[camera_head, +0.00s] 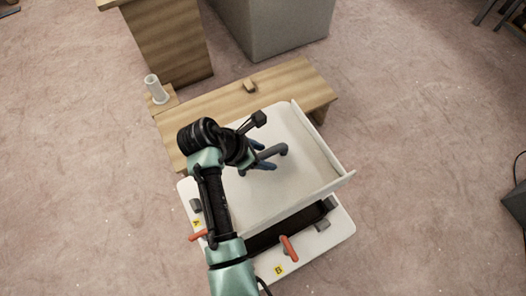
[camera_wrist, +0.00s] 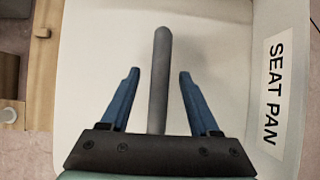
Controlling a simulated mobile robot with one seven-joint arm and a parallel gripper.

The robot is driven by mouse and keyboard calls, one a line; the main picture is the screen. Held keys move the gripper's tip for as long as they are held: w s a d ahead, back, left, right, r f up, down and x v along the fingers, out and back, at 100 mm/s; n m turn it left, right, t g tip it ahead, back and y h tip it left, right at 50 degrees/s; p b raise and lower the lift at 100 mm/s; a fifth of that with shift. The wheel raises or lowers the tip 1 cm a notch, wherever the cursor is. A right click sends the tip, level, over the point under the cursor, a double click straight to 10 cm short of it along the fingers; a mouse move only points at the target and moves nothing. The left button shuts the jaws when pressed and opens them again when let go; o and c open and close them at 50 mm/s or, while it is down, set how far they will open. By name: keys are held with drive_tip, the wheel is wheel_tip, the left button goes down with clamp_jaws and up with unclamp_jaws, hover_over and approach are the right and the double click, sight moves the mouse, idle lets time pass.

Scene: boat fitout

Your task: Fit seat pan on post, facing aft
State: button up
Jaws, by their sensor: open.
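A short pale upright post (camera_head: 153,86) stands on a wooden block at the left, apart from the pan. My arm hides part of the pan.
The white base (camera_head: 337,232) has orange levers (camera_head: 289,248), grey blocks and a dark recess. A low wooden bench (camera_head: 210,112) with a small wooden block (camera_head: 249,86) lies behind the pan. A wooden cabinet (camera_head: 165,40) and grey box (camera_head: 275,25) stand farther back. Right-hand floor is mostly clear.

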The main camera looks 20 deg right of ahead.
drive_tip(key=p+v, duration=0.2)
drive_tip(key=v, duration=1.1)
